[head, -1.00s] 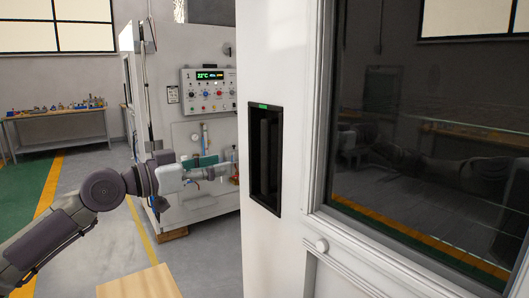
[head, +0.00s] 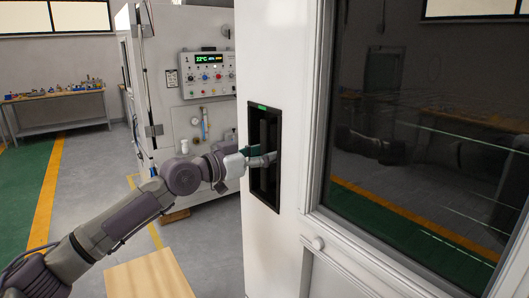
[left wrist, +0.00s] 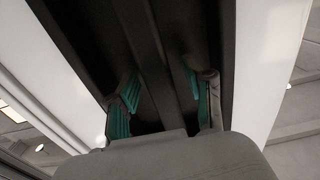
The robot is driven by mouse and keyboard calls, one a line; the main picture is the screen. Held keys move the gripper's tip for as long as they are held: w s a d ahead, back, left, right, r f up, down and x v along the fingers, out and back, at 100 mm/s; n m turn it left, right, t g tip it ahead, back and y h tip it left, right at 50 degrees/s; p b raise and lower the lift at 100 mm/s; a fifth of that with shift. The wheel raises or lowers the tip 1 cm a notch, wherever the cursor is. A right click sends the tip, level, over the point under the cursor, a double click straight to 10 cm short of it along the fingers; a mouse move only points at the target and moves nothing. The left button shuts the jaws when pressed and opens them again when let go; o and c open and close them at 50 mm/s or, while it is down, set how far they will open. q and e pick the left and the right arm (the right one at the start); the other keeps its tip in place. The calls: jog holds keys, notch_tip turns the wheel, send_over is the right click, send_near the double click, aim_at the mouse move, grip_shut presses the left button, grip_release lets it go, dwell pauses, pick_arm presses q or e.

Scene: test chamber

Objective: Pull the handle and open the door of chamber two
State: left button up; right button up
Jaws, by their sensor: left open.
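The white chamber door (head: 278,60) fills the right half of the head view, with a dark window (head: 420,130). A tall black recess in it holds a dark upright bar handle (head: 263,188). My left gripper (head: 262,157) reaches into the recess at mid height. In the left wrist view, its two green-padded fingers (left wrist: 161,82) are open, one on each side of the bar handle (left wrist: 165,45). There are gaps between the pads and the bar. The palm hides the lower part of the bar. My right gripper is not in view.
A control panel (head: 206,74) with a green display is on a white cabinet behind, left of the door. A light wooden surface (head: 150,276) is low in front of it. A workbench (head: 58,108) stands at the far left. Open floor lies between.

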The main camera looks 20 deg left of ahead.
pick_arm(q)
jog(key=shift+c, duration=0.2)
grip_shut()
